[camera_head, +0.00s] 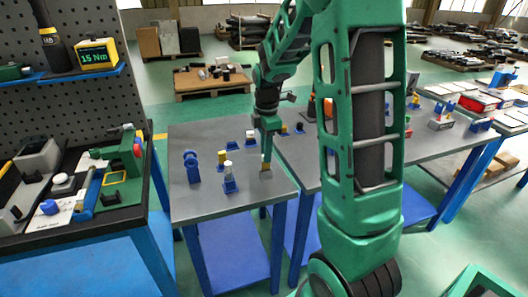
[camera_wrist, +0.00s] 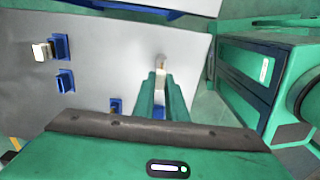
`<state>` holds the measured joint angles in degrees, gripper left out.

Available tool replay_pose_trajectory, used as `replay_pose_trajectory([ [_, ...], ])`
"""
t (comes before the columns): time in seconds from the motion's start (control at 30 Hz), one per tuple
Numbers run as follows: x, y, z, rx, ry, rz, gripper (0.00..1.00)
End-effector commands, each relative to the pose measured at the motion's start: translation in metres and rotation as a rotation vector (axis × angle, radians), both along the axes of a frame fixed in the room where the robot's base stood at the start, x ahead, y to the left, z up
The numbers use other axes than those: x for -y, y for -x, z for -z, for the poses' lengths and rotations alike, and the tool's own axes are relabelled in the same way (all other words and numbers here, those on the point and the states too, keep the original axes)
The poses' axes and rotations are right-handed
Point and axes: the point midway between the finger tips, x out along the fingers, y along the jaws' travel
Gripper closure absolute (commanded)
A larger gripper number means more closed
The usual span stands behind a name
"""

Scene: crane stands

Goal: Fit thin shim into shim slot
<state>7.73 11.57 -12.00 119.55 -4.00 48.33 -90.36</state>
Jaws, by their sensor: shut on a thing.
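My gripper (camera_head: 267,152) points down over the near right part of the grey table. It is shut on a small tan piece (camera_head: 264,162), which looks like the thin shim. Just below it stands a small grey block (camera_head: 265,174), perhaps the one with the shim slot. I cannot tell whether the shim is in the slot or only above it. In the wrist view my gripper (camera_wrist: 160,76) has a pale block between and beyond its green fingers, with a tan tip (camera_wrist: 162,58) at its far end. The fingers hide most of the contact.
Blue stands with yellow or white tops, such as one (camera_head: 229,178) left of my gripper, are on the grey table (camera_head: 205,207). A blue stand (camera_head: 191,166) is farther left. A cluttered dark bench (camera_head: 100,215) lies at left. The table's front left is clear.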

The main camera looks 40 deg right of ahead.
Motion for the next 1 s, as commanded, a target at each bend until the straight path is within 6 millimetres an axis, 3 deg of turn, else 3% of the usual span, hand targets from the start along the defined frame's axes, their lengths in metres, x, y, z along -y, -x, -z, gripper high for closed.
replay_pose_trajectory([
  [1.0,0.000,0.000,0.019,-0.001,0.000,0.000,1.00],
])
